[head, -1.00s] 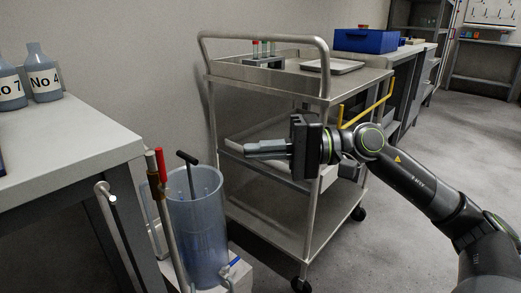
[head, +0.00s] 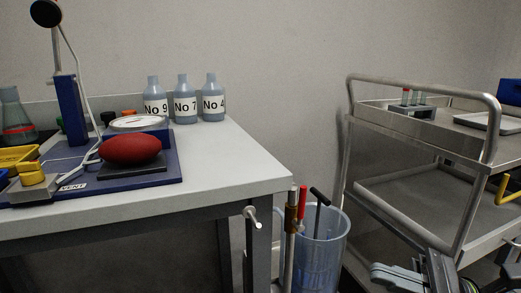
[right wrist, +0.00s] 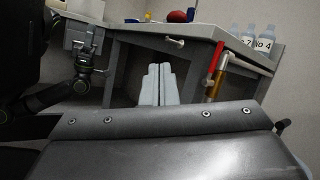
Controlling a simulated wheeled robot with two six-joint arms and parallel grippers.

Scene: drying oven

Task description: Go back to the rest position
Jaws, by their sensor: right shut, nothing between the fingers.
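My right gripper (head: 385,277) shows at the bottom right of the head view, in front of the trolley's lower part. Its pale fingers also show in the right wrist view (right wrist: 158,84), lying together with nothing between them. They point toward the space under the workbench (head: 235,185). At the left of the right wrist view is what looks like my left arm's wrist and gripper (right wrist: 85,38); its finger opening cannot be made out. The left gripper is outside the head view.
A steel trolley (head: 420,146) stands at the right with a tube rack on top. A clear blue bin (head: 322,250) holding rods stands between bench and trolley. Labelled bottles (head: 185,103), a dark red oval object (head: 130,149) and a blue-based apparatus sit on the bench.

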